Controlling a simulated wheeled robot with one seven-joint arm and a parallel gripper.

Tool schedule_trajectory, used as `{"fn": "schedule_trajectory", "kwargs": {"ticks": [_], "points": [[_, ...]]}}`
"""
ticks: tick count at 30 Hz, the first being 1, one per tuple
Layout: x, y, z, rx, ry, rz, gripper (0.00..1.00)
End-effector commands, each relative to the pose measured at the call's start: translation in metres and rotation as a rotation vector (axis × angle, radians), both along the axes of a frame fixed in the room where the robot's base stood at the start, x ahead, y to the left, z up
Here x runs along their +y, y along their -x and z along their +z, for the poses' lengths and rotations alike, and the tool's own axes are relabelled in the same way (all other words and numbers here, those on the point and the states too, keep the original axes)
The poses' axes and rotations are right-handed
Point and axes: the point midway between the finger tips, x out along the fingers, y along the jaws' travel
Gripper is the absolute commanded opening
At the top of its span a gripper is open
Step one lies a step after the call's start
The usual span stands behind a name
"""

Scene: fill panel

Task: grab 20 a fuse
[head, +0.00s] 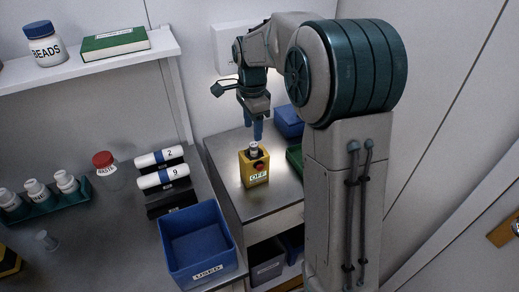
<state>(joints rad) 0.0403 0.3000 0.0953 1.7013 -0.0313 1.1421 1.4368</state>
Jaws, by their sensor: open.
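I cannot make out any fuse marked 20 A in the head view. My gripper (257,132) points down with blue fingers, open, just above a yellow box (255,171) marked OFF. The box stands on a grey metal cabinet top (230,160).
A blue bin (288,122) and a green tray (294,160) are partly hidden behind my arm. A blue bin marked USED (198,247) stands front left. The left bench holds a red-capped jar (104,163), white rolls numbered 2 and 9 (162,178), and capped bottles (36,190).

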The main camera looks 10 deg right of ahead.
Motion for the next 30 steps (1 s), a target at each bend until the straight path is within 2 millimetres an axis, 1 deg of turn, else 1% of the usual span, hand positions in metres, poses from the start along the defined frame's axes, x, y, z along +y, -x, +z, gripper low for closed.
{"fn": "schedule_trajectory", "kwargs": {"ticks": [5, 9, 12, 15, 21, 23, 24, 26, 27, 30], "points": [[0.0, 0.001, -0.015, 0.004, 0.0, -0.001, 0.49], [0.0, 0.001, -0.037, 0.004, -0.001, -0.002, 0.49], [-0.001, 0.001, -0.049, 0.002, -0.001, -0.002, 0.49], [-0.001, 0.001, -0.054, 0.0, 0.0, -0.001, 0.49], [0.0, 0.001, -0.055, -0.001, 0.0, -0.001, 0.49], [0.0, 0.001, -0.055, -0.001, 0.0, -0.001, 0.33], [0.0, 0.001, -0.055, -0.001, 0.0, -0.001, 0.22], [0.0, 0.001, -0.054, -0.001, 0.0, -0.001, 0.05], [0.0, 0.001, -0.054, -0.001, 0.0, -0.001, 0.0], [0.0, 0.001, -0.054, -0.001, 0.0, -0.001, 0.0]]}}
